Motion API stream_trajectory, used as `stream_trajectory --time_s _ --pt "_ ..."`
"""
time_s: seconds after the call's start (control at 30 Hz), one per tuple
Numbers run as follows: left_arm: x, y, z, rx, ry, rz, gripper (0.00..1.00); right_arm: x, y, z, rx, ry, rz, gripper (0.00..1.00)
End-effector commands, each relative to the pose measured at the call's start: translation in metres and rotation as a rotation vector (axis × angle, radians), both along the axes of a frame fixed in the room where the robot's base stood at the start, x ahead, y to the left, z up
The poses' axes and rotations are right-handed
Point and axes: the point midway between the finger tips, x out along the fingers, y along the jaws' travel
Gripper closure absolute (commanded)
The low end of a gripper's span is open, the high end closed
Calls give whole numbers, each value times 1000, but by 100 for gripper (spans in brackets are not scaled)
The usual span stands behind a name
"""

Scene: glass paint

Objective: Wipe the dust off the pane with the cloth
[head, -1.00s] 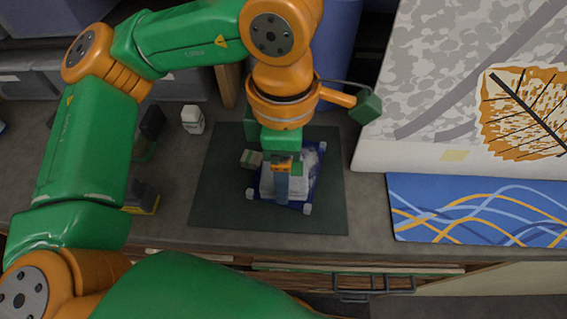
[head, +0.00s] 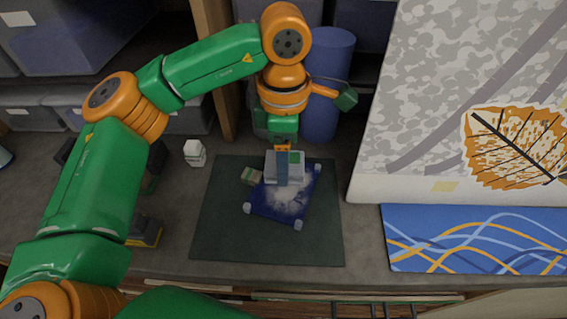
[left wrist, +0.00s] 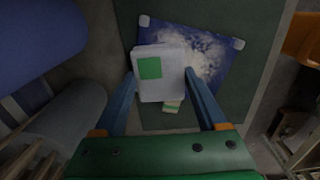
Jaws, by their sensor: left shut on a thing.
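The pane (head: 262,207) is a dark blue sheet with a pale, cloudy dust patch over its middle and light corner pieces. It lies on a dark green mat (head: 220,235). My left gripper (head: 283,168) is shut on the cloth (head: 298,173), a flat white-grey pad with a green patch. The cloth is over the pane's far edge; I cannot tell whether it touches. In the left wrist view the cloth (left wrist: 160,88) sits between the two fingers (left wrist: 160,76) and hides part of the dusty pane (left wrist: 215,72). My right gripper is not in view.
A small green and cream striped block (head: 252,176) lies close to the pane's left edge. A white bottle-like object (head: 194,152) stands left of the mat. A blue cylinder (head: 328,85) stands behind. A blue wavy-patterned panel (head: 470,238) lies to the right. The mat's near part is clear.

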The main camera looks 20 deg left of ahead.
Motion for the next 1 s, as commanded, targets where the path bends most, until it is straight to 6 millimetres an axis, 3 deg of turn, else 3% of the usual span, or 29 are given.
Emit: stream_trajectory --time_s 0.17,0.47,0.9,1.0 --pt "14 4 2 -1 -1 1 71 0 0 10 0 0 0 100" --pt "15 4 2 -1 -1 -1 71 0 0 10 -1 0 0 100" --pt "14 4 61 -2 -2 0 71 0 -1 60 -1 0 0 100" --pt "14 4 64 -2 -1 0 71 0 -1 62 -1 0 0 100"
